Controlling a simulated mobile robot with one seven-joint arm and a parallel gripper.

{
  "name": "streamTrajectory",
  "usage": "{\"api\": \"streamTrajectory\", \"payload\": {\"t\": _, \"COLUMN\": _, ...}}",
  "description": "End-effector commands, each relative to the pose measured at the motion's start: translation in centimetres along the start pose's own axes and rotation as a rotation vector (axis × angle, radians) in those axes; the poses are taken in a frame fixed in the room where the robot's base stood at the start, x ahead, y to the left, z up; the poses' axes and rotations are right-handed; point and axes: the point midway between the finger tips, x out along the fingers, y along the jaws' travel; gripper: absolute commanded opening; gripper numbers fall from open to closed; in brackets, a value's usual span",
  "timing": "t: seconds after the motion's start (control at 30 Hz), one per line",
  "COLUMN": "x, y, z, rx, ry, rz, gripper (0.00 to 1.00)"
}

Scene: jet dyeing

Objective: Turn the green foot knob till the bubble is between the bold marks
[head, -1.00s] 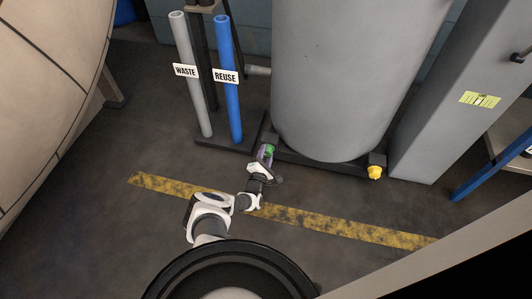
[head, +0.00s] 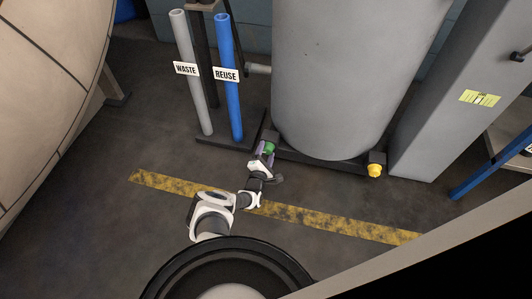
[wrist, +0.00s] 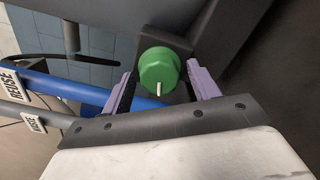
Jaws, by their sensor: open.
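The green foot knob (head: 269,148) sits at the left front foot of the grey tank (head: 345,70). In the wrist view the green knob (wrist: 158,70) shows a white pointer line on its lower face. My gripper (head: 264,155) is at the knob in the head view. In the wrist view its two purple fingers (wrist: 162,88) are open, one on each side of the knob. A gap shows on both sides, wider at the right. The bubble and the bold marks are not visible in either view.
A yellow knob (head: 375,171) is on the tank's right foot. The grey WASTE pipe (head: 190,75) and blue REUSE pipe (head: 229,80) stand left of the tank. A grey cabinet (head: 455,90) is at the right.

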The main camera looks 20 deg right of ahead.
Motion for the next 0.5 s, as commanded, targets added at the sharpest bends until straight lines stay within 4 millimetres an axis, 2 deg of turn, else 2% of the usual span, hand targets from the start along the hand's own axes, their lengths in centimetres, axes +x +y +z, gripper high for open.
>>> {"api": "streamTrajectory", "payload": {"t": 0.17, "x": -0.3, "y": 0.1, "z": 0.0, "rx": 0.000, "ry": 0.000, "rz": 0.000, "gripper": 0.60}}
{"api": "streamTrajectory", "payload": {"t": 0.27, "x": -1.2, "y": 0.3, "z": 0.1, "rx": -0.001, "ry": 0.002, "rz": 0.000, "gripper": 0.60}}
{"api": "streamTrajectory", "payload": {"t": 0.5, "x": -6.4, "y": 0.5, "z": 0.2, "rx": -0.003, "ry": 0.004, "rz": 0.000, "gripper": 0.60}}
